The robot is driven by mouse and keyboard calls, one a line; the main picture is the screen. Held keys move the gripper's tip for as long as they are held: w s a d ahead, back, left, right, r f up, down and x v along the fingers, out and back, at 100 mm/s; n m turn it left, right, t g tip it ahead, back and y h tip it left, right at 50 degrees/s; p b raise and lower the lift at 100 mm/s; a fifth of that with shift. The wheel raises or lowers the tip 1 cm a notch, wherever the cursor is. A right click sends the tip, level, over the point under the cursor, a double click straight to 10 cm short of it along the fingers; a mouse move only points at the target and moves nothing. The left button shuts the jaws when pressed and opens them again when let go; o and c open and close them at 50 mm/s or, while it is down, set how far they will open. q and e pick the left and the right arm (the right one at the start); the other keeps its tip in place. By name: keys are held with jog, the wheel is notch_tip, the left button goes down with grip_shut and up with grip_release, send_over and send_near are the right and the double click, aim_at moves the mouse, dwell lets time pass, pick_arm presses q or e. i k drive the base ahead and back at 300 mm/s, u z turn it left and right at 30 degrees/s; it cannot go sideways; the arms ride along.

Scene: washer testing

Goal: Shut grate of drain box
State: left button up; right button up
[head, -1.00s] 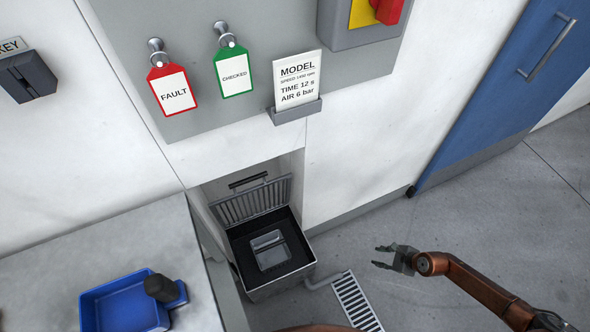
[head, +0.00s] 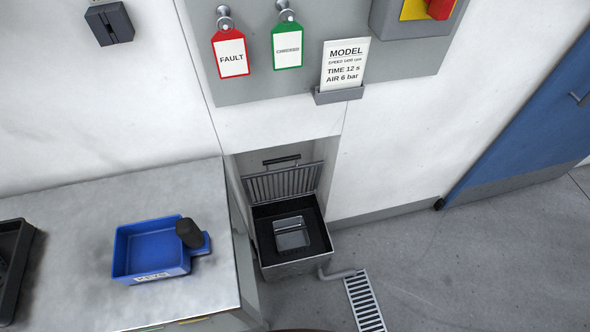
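The drain box (head: 294,266) is a dark open box with a metal rim, set in a recess low in the white wall. Its barred grate (head: 284,183) stands raised and leans back at the rear of the box, so the box is open. A dark handle bar (head: 282,160) shows just above the grate. Inside the box is a square metal-rimmed opening (head: 291,233). Neither of my grippers is in the head view now.
A grey counter (head: 80,205) at the left carries a blue tray (head: 150,251) with a black object (head: 189,233) at its edge. A pipe runs from the box to a floor drain (head: 365,302). The floor right of it is clear. A blue door (head: 530,130) stands at the right.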

aim_at(243, 178)
jog(key=k, duration=1.1)
jog(key=z, duration=0.75)
jog(key=i, duration=1.2)
jog(key=u, duration=0.6)
